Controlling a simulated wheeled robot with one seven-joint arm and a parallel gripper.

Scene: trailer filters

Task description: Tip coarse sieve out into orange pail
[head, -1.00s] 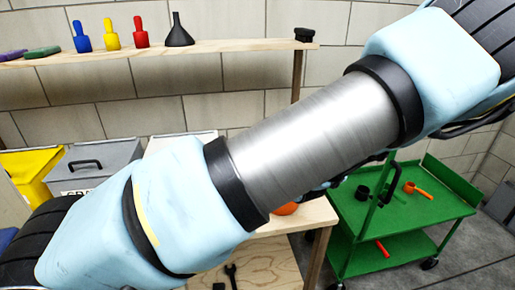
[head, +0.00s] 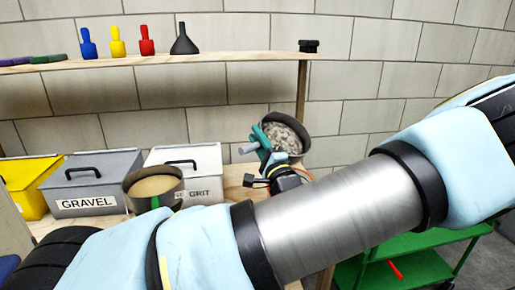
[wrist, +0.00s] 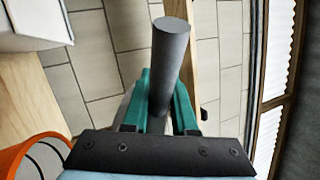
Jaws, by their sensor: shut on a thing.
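The coarse sieve (head: 304,149) is a dark round pan with grey stones in it, raised above the bench at the middle of the head view. Its open top faces partly towards the head camera; I cannot tell how far it is tilted. My gripper (head: 262,137), with teal fingers, is shut on the sieve's grey handle (head: 246,149). In the wrist view the handle (wrist: 171,65) stands between the fingers; the sieve's pan is not seen there. The orange pail (wrist: 38,141) shows as a curved rim at the lower left of the wrist view.
A second pan (head: 128,184) with tan grains and a green handle stands by the GRAVEL bin (head: 92,180) and the grit bin (head: 205,164). A yellow bin (head: 27,187) is at left. A shelf (head: 225,57) runs behind. A green cart (head: 430,243) stands right.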

